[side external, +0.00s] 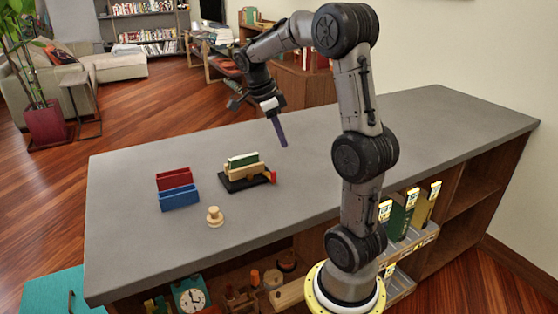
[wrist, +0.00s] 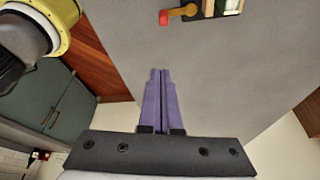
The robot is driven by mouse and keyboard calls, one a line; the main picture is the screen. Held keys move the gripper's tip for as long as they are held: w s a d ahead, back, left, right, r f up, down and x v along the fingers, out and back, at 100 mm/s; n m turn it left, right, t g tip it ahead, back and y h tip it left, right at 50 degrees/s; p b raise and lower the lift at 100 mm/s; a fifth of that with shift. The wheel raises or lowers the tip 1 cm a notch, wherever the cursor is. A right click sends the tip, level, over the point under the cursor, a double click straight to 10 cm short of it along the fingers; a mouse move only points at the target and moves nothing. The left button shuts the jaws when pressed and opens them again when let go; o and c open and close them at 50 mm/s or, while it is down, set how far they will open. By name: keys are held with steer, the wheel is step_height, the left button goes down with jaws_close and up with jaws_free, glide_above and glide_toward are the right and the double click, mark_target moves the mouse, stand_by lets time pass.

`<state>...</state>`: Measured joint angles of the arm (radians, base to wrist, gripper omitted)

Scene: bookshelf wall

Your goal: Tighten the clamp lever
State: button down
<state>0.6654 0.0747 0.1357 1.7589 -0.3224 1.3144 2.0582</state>
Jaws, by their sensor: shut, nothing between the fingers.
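The clamp (side external: 240,183) stands on the grey counter, with a dark base, pale wooden jaws and a green-and-white piece upright between them. Its red-orange clamp lever (side external: 270,177) is at the right end. In the wrist view the lever (wrist: 178,14) is at the top edge, pointing left from the clamp, which is partly cut off. My gripper (side external: 284,145) is up above the counter, right of and beyond the clamp, apart from the lever. Its purple fingers (wrist: 160,72) are together and empty.
A red holder (side external: 172,174) and a blue holder (side external: 180,197) stand left of the clamp. A small pale wooden knob-shaped piece (side external: 215,216) stands in front. The counter (side external: 430,120) is clear to the right. Shelves below hold books and toys.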

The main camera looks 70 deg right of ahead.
mark_target(274, 173)
steer(key=x, duration=1)
steer(key=shift+s, duration=0.15)
steer(key=w, duration=0.1)
steer(key=w+a, duration=0.1)
steer(key=shift+w+a+r, duration=0.1)
steer(key=shift+w, duration=0.15)
steer(key=shift+w+a, duration=0.35)
steer(key=shift+w, duration=0.25)
steer(key=shift+w+a+m, duration=0.2)
steer(key=shift+a+m, duration=0.1)
steer(key=shift+m, duration=0.4)
steer(key=shift+w+a+m+y, duration=0.25)
steer(key=shift+m+y, duration=0.15)
steer(key=shift+m, duration=0.4)
steer(key=shift+w+a, duration=0.4)
steer(key=shift+w, duration=0.05)
steer(key=shift+w+a, duration=0.2)
steer(key=shift+w, duration=0.4)
steer(key=shift+w+a, duration=0.2)
steer(key=shift+w, duration=0.4)
steer(key=shift+w+d, duration=0.15)
steer(key=shift+w, duration=0.85)
steer(key=shift+w+d, duration=0.1)
steer(key=shift+w, duration=0.2)
